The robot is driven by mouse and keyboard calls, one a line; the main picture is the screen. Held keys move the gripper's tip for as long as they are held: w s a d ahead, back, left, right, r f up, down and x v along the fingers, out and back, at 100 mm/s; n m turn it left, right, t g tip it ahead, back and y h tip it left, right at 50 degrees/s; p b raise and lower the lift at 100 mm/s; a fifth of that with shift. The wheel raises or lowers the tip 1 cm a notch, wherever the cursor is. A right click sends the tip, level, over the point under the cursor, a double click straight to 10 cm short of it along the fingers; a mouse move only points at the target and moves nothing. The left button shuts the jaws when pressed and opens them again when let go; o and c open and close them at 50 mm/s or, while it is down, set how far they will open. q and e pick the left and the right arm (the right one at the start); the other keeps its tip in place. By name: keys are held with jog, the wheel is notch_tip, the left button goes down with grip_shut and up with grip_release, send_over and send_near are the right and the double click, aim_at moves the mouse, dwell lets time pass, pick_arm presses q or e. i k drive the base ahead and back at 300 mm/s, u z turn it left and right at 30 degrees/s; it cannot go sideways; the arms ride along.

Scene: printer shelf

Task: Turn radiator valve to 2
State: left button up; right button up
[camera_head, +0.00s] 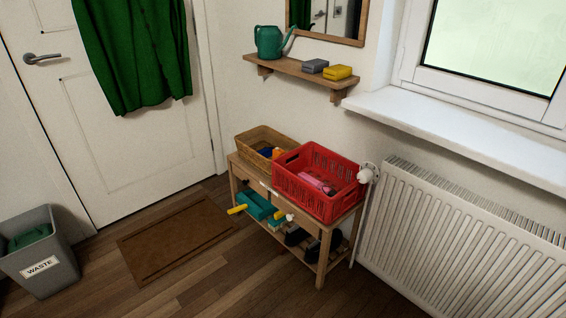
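The white radiator valve (367,174) sits at the upper left corner of the white ribbed radiator (465,238), just right of the red basket. Its knob is small in this view, and I cannot read any numbers or its setting. A thin pipe runs down from it along the radiator's left side. Neither of my grippers shows in the head view.
A red basket (318,205) stands on a wooden bench (326,243), close to the valve. A wicker basket (245,138) is beside it. The windowsill (445,125) juts out above the radiator. A waste bin (40,275) and doormat (175,238) are left.

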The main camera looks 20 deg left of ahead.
aim_at(363, 177)
jog(key=z, duration=0.8)
jog(key=k, duration=0.2)
jog(key=u, duration=2.4)
jog(key=i, duration=1.35)
jog(key=z, duration=0.75)
jog(key=i, duration=1.2)
jog(key=z, duration=1.15)
